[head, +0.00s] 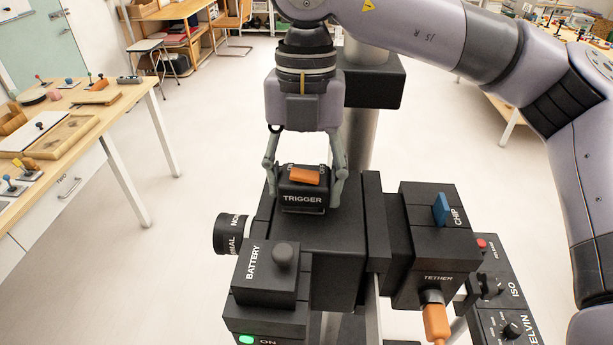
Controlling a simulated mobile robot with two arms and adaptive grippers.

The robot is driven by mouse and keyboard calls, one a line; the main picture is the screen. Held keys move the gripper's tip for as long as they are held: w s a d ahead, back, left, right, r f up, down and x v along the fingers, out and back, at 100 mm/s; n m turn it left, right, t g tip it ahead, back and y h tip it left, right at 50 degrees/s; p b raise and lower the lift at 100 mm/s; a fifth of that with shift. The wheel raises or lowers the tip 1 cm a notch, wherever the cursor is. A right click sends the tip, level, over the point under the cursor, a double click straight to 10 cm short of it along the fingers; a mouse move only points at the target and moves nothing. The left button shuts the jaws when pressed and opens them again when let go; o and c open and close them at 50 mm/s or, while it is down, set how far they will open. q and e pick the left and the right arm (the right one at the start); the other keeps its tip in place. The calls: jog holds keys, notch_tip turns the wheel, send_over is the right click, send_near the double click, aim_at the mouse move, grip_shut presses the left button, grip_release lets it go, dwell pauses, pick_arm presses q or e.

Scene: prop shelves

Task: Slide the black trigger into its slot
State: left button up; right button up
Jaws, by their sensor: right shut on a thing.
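The black trigger (301,198) is a block with white TRIGGER lettering on its front and an orange button on top. My right gripper (304,190) comes down from above, with one finger on each side of the trigger, shut on it. The trigger is at the top of the black camera-like prop (335,264), over its left-middle part. The slot is hidden by the trigger and fingers, so I cannot tell how deep the trigger sits. My left gripper is not in view.
A BATTERY block (264,272) with a round knob stands in front. To the right are a CHIP module with a blue tab (441,209), an orange TETHER plug (436,322) and a dial panel (502,318). A wooden table (133,90) stands left; floor between is clear.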

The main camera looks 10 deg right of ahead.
aim_at(305, 166)
jog(key=o, duration=1.3)
jog(key=r, duration=0.4)
jog(key=w+r, duration=0.1)
jog(key=r, duration=0.7)
jog(key=shift+w+d, duration=0.15)
jog(key=shift+w, duration=0.1)
